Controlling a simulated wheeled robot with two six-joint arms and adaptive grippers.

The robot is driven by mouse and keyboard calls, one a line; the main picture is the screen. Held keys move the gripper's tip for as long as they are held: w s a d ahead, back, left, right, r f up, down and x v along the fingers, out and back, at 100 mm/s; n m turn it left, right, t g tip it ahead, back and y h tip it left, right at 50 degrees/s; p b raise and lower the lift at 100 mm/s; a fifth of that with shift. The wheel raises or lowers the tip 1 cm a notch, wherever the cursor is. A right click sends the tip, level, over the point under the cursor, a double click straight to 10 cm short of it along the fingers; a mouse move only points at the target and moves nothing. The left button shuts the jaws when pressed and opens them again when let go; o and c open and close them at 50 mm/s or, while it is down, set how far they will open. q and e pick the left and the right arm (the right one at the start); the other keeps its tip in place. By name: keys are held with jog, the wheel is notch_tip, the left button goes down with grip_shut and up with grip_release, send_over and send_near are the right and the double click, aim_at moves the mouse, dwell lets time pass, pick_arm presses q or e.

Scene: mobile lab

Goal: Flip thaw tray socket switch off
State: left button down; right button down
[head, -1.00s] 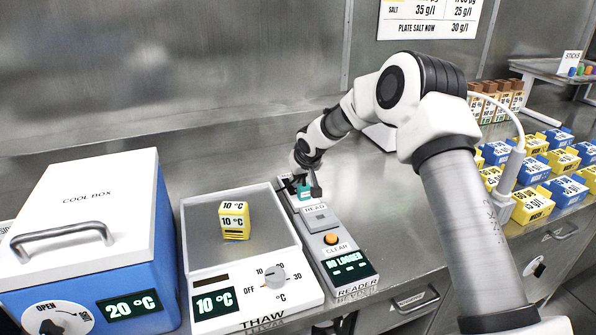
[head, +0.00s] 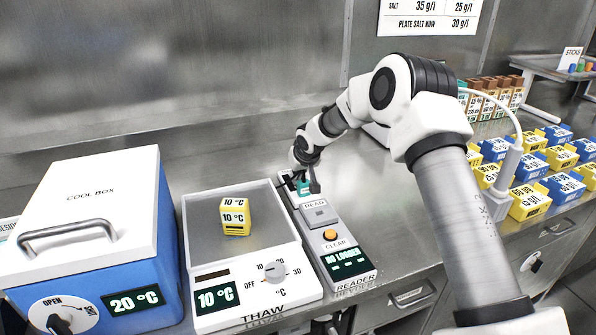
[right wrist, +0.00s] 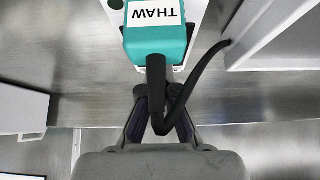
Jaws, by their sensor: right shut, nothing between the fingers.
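The teal plug labelled THAW (right wrist: 155,30) sits on a white strip (right wrist: 195,20) in the right wrist view, with a black cable looping from its end. A bit of teal (head: 304,188) also shows by the gripper in the head view. My right gripper (head: 308,188) is shut and empty at the far end of the reader; its fingers (right wrist: 160,98) are close to the plug's cable end. Contact with the cable cannot be told. The socket switch is not clearly visible. The thaw tray (head: 247,255) bears a yellow block (head: 235,217). My left gripper is out of view.
The reader (head: 350,283), with READ and CLEAR buttons, lies right of the thaw tray. The cool box (head: 85,220) stands at left. Several blue and yellow blocks (head: 530,203) stand at right. The back wall is close behind the gripper.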

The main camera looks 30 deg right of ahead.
jog(key=shift+w+d+r+p, duration=0.1)
jog(key=shift+w+r+p, duration=0.15)
jog(key=shift+p, duration=0.25)
jog(key=shift+f, duration=0.1)
jog(key=shift+r, duration=0.3)
jog(key=r+p, duration=0.4)
jog(key=shift+s+r, duration=0.1)
jog(key=shift+s, duration=0.3)
jog(key=s+a+r+b, duration=0.2)
jog(key=s+r+b, duration=0.2)
jog(key=s, duration=0.4)
jog(key=shift+r, duration=0.35)
jog(key=shift+w+a, duration=0.1)
